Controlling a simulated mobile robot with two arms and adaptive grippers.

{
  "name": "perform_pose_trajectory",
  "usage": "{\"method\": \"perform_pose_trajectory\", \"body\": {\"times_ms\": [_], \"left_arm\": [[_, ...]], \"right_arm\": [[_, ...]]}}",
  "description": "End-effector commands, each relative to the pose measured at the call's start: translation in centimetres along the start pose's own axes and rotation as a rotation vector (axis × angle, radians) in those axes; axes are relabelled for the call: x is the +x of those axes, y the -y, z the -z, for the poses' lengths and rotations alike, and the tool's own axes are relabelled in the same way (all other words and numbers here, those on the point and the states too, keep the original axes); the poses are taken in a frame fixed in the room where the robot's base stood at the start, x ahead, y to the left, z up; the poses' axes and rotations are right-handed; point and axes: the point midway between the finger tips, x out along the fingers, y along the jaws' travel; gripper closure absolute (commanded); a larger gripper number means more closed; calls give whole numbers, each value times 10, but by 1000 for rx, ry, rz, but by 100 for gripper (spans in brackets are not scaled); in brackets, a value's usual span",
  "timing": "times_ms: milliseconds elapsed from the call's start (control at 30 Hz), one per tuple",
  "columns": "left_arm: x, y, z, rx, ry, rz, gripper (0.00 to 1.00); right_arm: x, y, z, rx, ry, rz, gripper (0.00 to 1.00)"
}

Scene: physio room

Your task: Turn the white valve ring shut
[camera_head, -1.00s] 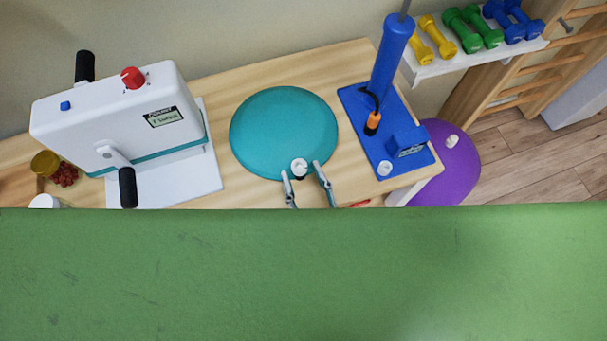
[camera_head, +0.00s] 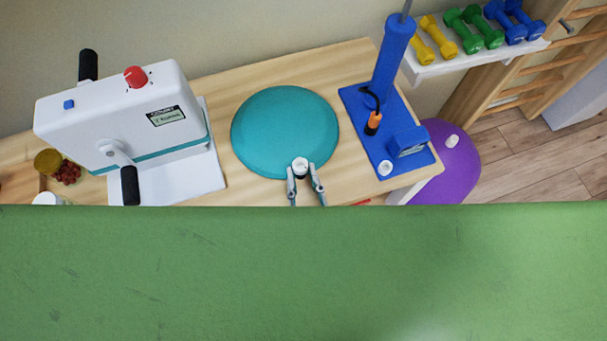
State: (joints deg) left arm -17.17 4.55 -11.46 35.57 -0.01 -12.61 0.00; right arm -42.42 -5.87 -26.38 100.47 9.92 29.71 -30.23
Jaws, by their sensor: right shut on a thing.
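The white valve ring (camera_head: 300,163) sits at the near edge of the teal balance cushion (camera_head: 284,125), which lies on the wooden table. My right gripper (camera_head: 301,170) comes from the near side with its two fingers on either side of the ring, shut on it. The fingertips are at the ring's left and right. The ring's near side lies between the fingers. My left gripper does not show.
A blue pump (camera_head: 393,75) stands right of the cushion on the table (camera_head: 225,93). A white hand-crank machine (camera_head: 120,115) stands at the left. A green padded surface (camera_head: 300,270) fills the foreground and hides the table's near edge.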

Motion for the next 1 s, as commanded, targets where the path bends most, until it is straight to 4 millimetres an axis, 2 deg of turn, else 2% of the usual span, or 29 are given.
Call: {"method": "perform_pose_trajectory", "body": {"times_ms": [233,267,300,333,733,867,1000], "left_arm": [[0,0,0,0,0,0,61],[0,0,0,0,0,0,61],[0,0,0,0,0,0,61],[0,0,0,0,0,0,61],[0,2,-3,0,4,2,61],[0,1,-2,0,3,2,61],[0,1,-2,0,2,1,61]], "right_arm": [[0,0,0,0,-1,-1,99],[0,0,0,0,-1,-1,75],[0,0,0,0,0,-1,64],[0,0,0,0,0,-1,61],[0,0,4,0,-1,0,61],[0,0,19,1,-2,-1,61],[0,0,45,2,-2,-2,61]]}}
